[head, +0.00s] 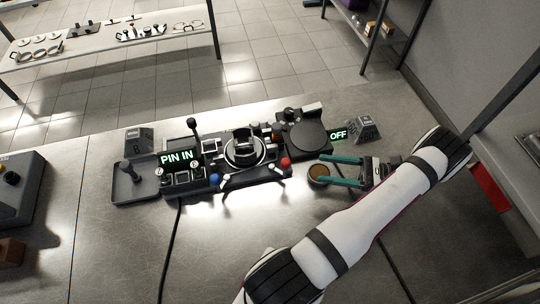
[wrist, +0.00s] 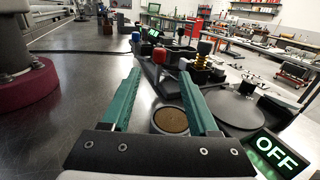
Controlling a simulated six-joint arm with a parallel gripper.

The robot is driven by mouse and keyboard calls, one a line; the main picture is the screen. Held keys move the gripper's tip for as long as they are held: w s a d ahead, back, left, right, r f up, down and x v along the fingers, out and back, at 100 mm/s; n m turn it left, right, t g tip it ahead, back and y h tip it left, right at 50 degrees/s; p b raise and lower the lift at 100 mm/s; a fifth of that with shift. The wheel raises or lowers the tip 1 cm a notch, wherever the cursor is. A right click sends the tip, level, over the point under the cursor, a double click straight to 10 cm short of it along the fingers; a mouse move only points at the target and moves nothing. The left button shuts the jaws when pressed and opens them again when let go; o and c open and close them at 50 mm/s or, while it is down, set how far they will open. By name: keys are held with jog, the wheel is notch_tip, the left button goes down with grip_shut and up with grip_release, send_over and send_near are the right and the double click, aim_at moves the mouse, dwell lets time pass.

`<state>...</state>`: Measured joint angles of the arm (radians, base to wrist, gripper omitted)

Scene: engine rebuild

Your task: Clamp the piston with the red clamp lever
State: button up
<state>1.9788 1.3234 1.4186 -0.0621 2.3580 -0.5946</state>
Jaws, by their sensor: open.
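The piston (head: 243,150) appears as a round metallic piece in the dark fixture (head: 262,186) at the middle of the bench. The red clamp lever (head: 285,162) ends in a red knob at the fixture's right front; the knob also shows in the wrist view (wrist: 158,55). A blue-knobbed lever (head: 214,179) is at the left front. My gripper (head: 320,169) is open, right of the fixture and apart from the red knob. In the wrist view its green fingers (wrist: 160,72) are spread with nothing gripped. Whether the lever bears on the piston is too small to tell.
A round cup with brown contents (head: 318,174) stands near my fingertips. A dark round plate (head: 308,136) and an OFF sign (head: 338,135) are behind. A PIN IN sign (head: 177,158) and a grey tray (head: 150,190) are left. The front bench is mostly clear, with a cable (head: 170,250).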

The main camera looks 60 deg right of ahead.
jog(key=x, duration=1.4)
jog(key=shift+a, duration=0.1)
grip_shut()
